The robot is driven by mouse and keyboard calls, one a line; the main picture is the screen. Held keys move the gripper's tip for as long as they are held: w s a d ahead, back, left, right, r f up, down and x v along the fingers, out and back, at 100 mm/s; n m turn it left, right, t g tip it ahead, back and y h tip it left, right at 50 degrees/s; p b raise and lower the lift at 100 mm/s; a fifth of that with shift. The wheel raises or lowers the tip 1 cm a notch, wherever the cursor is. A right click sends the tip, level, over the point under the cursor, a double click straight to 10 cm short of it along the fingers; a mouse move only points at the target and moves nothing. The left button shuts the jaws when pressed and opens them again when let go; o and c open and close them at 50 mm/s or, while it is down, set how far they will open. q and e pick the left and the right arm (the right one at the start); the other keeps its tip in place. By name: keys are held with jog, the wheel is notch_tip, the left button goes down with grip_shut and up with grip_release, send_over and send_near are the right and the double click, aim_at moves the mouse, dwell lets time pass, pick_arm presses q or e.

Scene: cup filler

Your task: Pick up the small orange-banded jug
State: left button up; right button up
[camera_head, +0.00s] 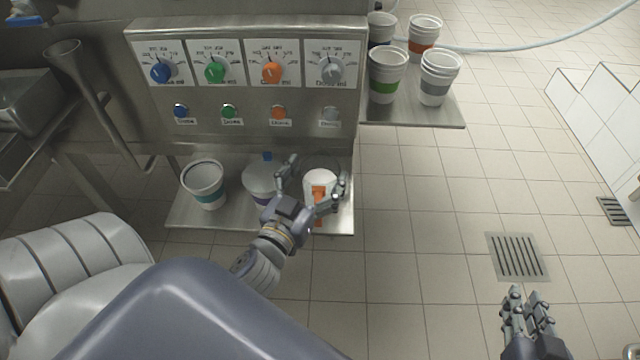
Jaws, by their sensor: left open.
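The small white jug with an orange band (320,176) stands on the metal shelf (235,219) below the dispenser panel, toward the shelf's right end. My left gripper (314,184) is open, with one finger on each side of the jug. I cannot tell whether the fingers touch it. The gripper hides part of the jug's lower left. My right gripper (526,298) is over the floor at the bottom right, away from the jug; its fingers look close together, and I cannot tell whether they are shut.
Stacks of banded cups (438,75) stand on the right side shelf (440,112). The dispenser panel (245,95) rises behind the jug. Tiled floor at right is open.

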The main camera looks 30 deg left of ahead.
pick_arm(q)
jog(key=c, duration=1.4)
jog(key=shift+c, duration=1.3)
jog(key=shift+r, duration=0.15)
